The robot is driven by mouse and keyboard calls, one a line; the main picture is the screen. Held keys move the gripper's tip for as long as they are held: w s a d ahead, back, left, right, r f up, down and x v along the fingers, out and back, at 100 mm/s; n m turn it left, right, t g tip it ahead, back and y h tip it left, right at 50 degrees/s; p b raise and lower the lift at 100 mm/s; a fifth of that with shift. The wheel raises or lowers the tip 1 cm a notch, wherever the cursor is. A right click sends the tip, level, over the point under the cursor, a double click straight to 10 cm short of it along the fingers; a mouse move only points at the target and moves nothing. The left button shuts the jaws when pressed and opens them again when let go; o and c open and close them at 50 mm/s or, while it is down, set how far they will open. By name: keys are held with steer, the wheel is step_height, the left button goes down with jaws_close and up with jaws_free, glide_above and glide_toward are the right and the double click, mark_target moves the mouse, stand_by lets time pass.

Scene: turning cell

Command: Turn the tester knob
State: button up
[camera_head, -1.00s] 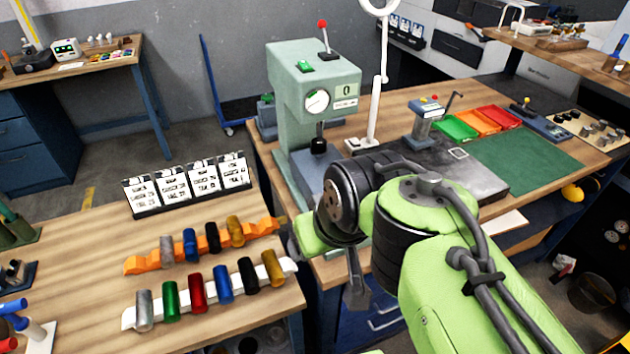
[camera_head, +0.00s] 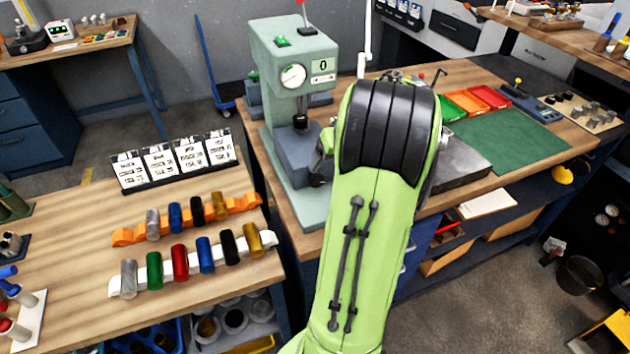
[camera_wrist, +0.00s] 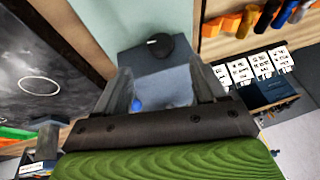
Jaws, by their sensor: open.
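The tester (camera_head: 290,60) is a pale green machine with a round dial and a display reading 0. It stands on the bench, left of my arm in the head view. In the wrist view, its black round knob (camera_wrist: 160,46) with a white mark sits on a blue-grey block (camera_wrist: 135,62). My gripper (camera_wrist: 163,78) is open, with its two fingers apart. The knob shows just beyond the fingertips, roughly centred between them, and nothing is seen held. In the head view my arm hides the knob and most of my gripper.
A dark plate (camera_head: 465,172), a green mat (camera_head: 515,142) and coloured trays (camera_head: 490,97) lie on the bench to the right. On the left table, coloured cylinders rest on an orange rack (camera_head: 128,238) and a white rack (camera_head: 115,288), below label cards (camera_head: 160,162).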

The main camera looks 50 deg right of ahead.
mark_target(322, 177)
steer(key=b+x, duration=0.1)
steer(key=x, duration=0.8)
steer(key=c, duration=1)
steer(key=shift+s+d+r+t+y+p, duration=0.15)
steer(key=shift+t+y+p, duration=0.45)
steer(key=shift+p, duration=0.65)
steer(key=shift+c, duration=0.2)
steer(key=shift+m+t+y+p, duration=0.3)
steer(key=shift+y+p, duration=0.3)
steer(key=shift+p, duration=0.15)
steer(key=o, duration=1)
steer(key=shift+o, duration=0.2)
